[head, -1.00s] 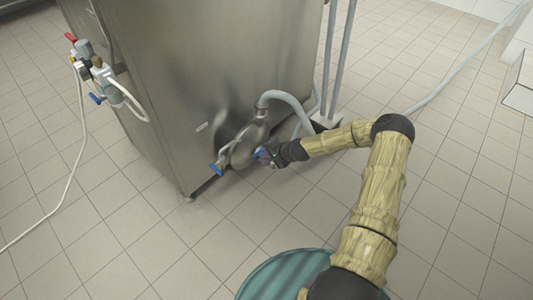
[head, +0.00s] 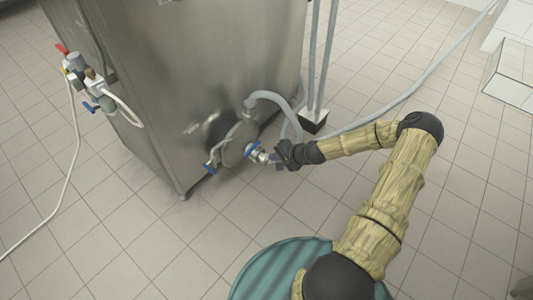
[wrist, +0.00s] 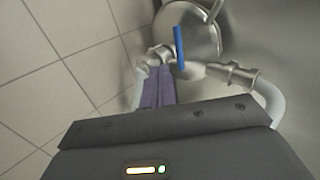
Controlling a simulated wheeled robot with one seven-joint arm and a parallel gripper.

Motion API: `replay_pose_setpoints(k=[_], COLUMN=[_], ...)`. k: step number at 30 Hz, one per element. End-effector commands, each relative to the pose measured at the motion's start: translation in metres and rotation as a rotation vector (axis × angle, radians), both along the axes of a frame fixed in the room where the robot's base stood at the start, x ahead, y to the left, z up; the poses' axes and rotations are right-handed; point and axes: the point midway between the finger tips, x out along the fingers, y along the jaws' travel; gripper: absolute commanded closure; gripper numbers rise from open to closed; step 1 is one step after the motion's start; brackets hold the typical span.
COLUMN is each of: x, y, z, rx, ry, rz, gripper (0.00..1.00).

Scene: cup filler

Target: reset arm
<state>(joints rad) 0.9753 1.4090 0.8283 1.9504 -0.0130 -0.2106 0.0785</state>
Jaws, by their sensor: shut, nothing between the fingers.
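My gripper (head: 275,160) is at the end of my arm, low beside the steel cabinet (head: 200,70). In the wrist view my gripper (wrist: 157,80) shows its two purple fingers together and empty. A blue valve handle (head: 252,149) on a metal fitting is just left of the fingertips in the head view. The same blue handle (wrist: 179,47) stands just beyond the fingertips in the wrist view. I cannot tell whether the fingers touch the fitting.
A grey hose (head: 275,97) curves from the cover beside my gripper. Vertical pipes (head: 321,60) end at a dark block (head: 313,122) right of the cabinet. Valves with red and blue handles (head: 88,76) are on the cabinet's left. Tiled floor (head: 480,170) on the right is mostly clear.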

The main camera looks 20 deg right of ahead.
Motion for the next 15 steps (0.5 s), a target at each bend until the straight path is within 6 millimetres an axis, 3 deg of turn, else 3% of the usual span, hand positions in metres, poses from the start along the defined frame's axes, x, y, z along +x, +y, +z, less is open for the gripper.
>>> replay_pose_setpoints(k=[7,15], x=[-0.0091,-0.0084], y=[-0.0084,-0.0011], z=[0.0098,0.0091], rx=[0.000,0.000], ry=[0.000,0.001], rz=[-0.004,0.009], gripper=[1.00,1.00])
